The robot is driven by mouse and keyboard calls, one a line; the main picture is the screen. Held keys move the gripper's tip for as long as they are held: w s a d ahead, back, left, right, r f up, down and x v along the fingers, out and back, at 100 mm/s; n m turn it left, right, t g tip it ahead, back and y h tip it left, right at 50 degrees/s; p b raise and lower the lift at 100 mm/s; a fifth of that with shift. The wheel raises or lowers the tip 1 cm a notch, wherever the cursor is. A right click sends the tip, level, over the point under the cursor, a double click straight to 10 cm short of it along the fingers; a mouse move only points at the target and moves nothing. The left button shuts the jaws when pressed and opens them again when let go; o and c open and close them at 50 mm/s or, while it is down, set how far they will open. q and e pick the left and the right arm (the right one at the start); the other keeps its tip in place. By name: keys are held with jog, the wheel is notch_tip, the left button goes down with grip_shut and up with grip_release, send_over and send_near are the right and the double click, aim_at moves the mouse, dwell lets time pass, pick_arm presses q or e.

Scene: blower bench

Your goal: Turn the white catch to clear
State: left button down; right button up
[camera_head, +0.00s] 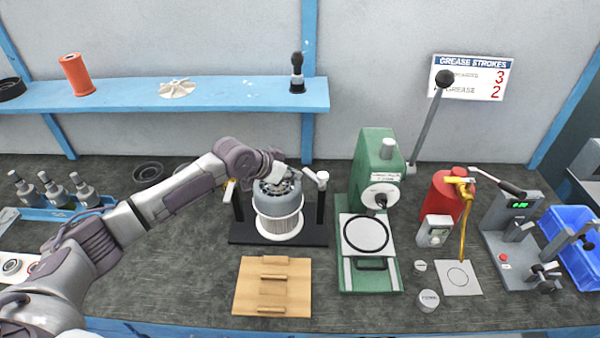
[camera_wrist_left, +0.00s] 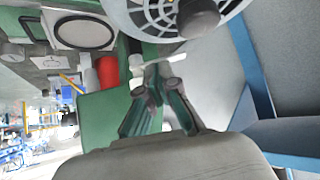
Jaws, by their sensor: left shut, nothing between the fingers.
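The white catch (camera_head: 317,178) sits on top of the right black post of the blower stand. It also shows as a pale bar in the left wrist view (camera_wrist_left: 163,59), just beyond the fingertips. The grey round blower (camera_head: 278,226) stands upright between the two posts. My left gripper (camera_head: 279,158) is over the back of the blower, to the left of the catch. In the left wrist view my left gripper (camera_wrist_left: 157,78) has its fingers together and empty. I cannot tell whether a fingertip touches the catch. My right gripper is out of view.
A green press (camera_head: 371,150) with a long lever stands right of the blower. A wooden block (camera_head: 251,290) lies in front. A blue shelf (camera_head: 225,94) runs along the wall behind. A red can (camera_head: 441,197) stands farther right. Bare bench lies left of the stand.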

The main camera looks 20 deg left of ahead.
pick_arm(q)
jog(key=x, duration=0.3)
jog(key=shift+w+d+f, duration=0.1)
jog(key=shift+w+f, duration=0.1)
jog(key=shift+w, duration=0.15)
jog(key=shift+w+d+f+p, duration=0.1)
jog(key=shift+f+p, duration=0.2)
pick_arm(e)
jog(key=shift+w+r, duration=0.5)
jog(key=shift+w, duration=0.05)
pick_arm(q)
jog(key=shift+w+b, duration=0.3)
jog(key=shift+b, duration=0.05)
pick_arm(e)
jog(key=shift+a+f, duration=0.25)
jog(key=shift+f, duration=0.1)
